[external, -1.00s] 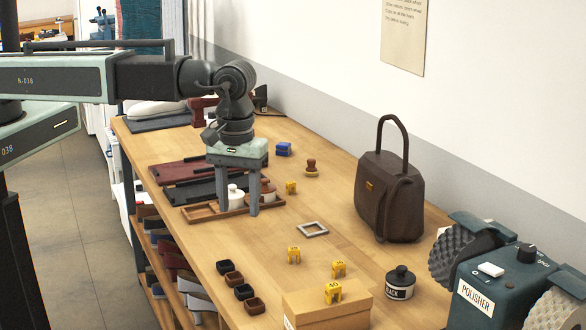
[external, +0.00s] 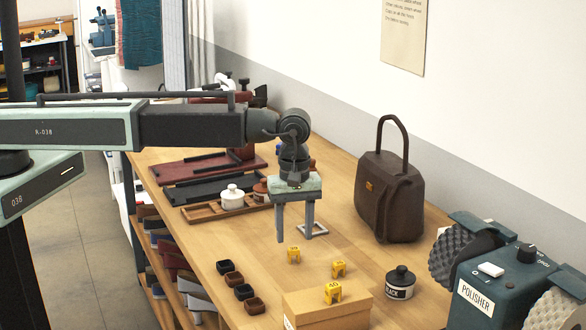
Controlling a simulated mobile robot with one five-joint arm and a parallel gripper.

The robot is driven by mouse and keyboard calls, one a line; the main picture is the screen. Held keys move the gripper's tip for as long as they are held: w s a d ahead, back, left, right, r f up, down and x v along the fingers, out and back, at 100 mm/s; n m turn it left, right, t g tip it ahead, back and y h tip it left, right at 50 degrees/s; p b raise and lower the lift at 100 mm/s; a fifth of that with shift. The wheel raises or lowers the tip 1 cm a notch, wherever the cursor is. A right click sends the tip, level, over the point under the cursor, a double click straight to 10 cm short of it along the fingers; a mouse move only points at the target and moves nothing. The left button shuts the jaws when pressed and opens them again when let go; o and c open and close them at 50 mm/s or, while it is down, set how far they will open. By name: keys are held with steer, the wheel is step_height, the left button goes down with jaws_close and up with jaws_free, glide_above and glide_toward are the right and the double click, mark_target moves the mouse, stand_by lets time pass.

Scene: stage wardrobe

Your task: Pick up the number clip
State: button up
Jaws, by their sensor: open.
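Yellow number clips stand on the workbench. One number clip (external: 293,255) stands on the bare wood just below my gripper in the picture. A second number clip (external: 338,269) stands to its right, and a third number clip (external: 332,291) sits on top of a cardboard box (external: 325,312). The numbers are too small to read surely. My gripper (external: 295,238) is open and empty, pointing down above the bench, its fingertips apart from the nearest clip. Its fingers and palm hide part of the bench behind.
A grey square frame (external: 325,232) lies behind my gripper's right finger. A brown handbag (external: 390,197), a black-lidded jar (external: 400,283) and a polisher (external: 500,275) stand to the right. White and brown pots stand on a wooden tray (external: 200,211).

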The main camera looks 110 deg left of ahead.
mark_target(294, 248)
step_height(294, 248, down, 5)
steer(key=b, duration=0.5)
steer(key=shift+d+f, duration=0.15)
steer(key=shift+s+r, duration=0.1)
steer(key=shift+r, duration=0.1)
jaws_close()
steer(key=r+p, duration=0.2)
steer(key=p, duration=0.1)
steer(key=r+p, duration=0.1)
steer(key=r, duration=0.1)
steer(key=shift+s+d, duration=0.1)
steer(key=shift+s, duration=0.25)
steer(key=s+d, duration=0.1)
steer(key=s, duration=0.4)
steer(key=s+d+p, duration=0.1)
steer(key=s, duration=0.4)
steer(key=s+d+r, duration=0.1)
steer(key=s, duration=0.3)
steer(key=shift+s+d, duration=0.4)
